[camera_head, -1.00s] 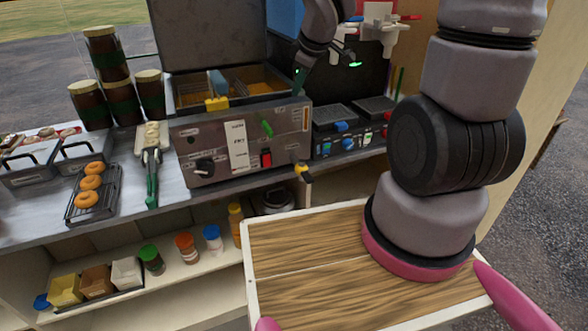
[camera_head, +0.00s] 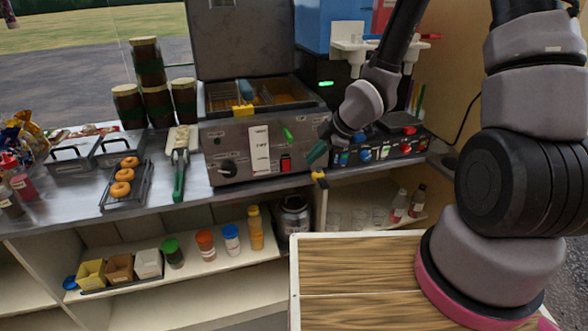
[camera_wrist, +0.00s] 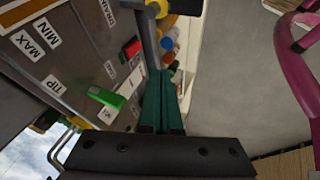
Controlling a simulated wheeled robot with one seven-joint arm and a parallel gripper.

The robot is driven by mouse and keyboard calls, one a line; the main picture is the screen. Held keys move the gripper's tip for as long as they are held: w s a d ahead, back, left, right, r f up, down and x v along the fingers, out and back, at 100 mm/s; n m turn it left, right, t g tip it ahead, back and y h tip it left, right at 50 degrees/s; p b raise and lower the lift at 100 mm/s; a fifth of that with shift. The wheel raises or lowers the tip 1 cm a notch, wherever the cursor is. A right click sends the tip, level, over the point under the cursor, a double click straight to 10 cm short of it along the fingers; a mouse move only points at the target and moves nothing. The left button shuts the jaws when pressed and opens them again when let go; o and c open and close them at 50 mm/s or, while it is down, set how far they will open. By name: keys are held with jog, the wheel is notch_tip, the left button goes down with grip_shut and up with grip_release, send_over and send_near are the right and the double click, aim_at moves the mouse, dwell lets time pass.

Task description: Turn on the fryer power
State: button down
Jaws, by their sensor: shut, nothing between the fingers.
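The fryer (camera_head: 245,135) is a grey metal box on the counter with its lid up. Its front panel has a black dial (camera_head: 228,168), a green lever (camera_head: 287,134) and a red switch (camera_head: 285,162). The wrist view also shows the green lever (camera_wrist: 107,97) and the red switch (camera_wrist: 132,48); the small lettering near the switch is not fully readable. My gripper (camera_head: 317,154) is shut and empty, just off the right end of the front panel. Its dark green fingers (camera_wrist: 165,78) show beside the panel in the wrist view, apart from the red switch.
A yellow-tipped handle (camera_head: 320,176) sticks out at the panel's lower right, close below my gripper. A control unit with blue and red knobs (camera_head: 375,148) stands right of the fryer.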

aim_at(291, 167)
jog(key=x, duration=0.4)
jog(key=w+x, duration=0.1)
jog(key=x, duration=0.3)
jog(key=w+r+x, duration=0.1)
jog(key=x, duration=0.2)
jog(key=shift+w+a+f, duration=0.25)
jog(key=shift+w+f, duration=0.05)
jog(key=shift+w, duration=0.1)
jog(key=shift+w+a, duration=0.1)
jog(key=shift+w, duration=0.3)
jog(key=shift+w+f, duration=0.1)
jog(key=shift+w, duration=0.15)
